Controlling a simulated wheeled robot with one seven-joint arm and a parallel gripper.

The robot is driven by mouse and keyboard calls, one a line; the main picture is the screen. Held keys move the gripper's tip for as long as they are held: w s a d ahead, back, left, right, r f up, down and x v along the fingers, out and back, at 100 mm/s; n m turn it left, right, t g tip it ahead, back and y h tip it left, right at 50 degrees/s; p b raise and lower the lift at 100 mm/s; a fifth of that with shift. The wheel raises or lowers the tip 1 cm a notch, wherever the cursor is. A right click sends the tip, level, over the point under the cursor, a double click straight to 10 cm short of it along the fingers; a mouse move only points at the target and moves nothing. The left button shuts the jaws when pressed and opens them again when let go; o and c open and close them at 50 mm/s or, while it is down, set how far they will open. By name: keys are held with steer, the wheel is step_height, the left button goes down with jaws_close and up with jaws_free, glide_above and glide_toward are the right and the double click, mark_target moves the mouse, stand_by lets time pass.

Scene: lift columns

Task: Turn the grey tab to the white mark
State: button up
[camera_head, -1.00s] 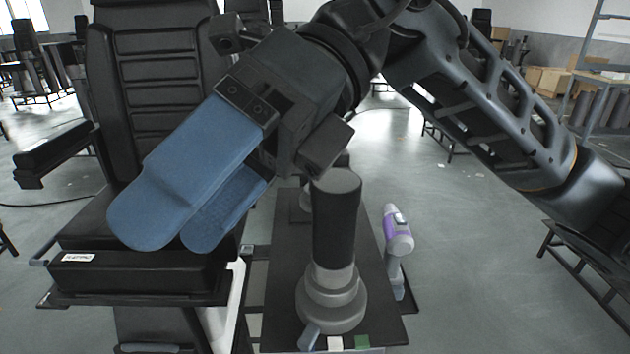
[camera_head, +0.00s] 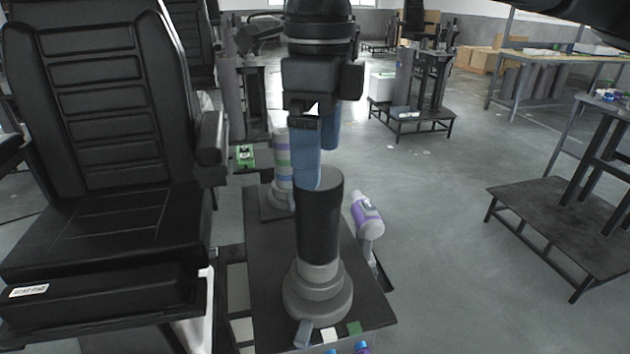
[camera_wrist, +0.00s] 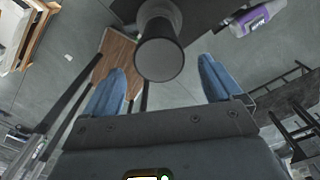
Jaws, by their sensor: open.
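A black lift column (camera_head: 319,225) stands upright on a round grey base (camera_head: 318,296). The grey tab (camera_head: 303,334) sticks out from the front of that base. The white mark (camera_head: 329,335) is just right of the tab, with a gap between them. A green mark (camera_head: 354,328) is further right. My gripper (camera_head: 318,163) has blue fingers, points down and is at the column's top, well above the tab. In the wrist view my gripper (camera_wrist: 162,66) is open, and the column's round top (camera_wrist: 160,58) shows between the fingers. Tab and marks are not visible there.
The column stands on a dark plate (camera_head: 268,250). A purple and white bottle-like thing (camera_head: 366,214) is right of it. A banded cylinder (camera_head: 283,165) stands behind. A black seat (camera_head: 110,210) is close on the left.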

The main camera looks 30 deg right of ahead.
step_height(320, 180, down, 6)
steer(key=shift+r+p, duration=0.1)
steer(key=shift+p, duration=0.3)
steer(key=c, duration=1.5)
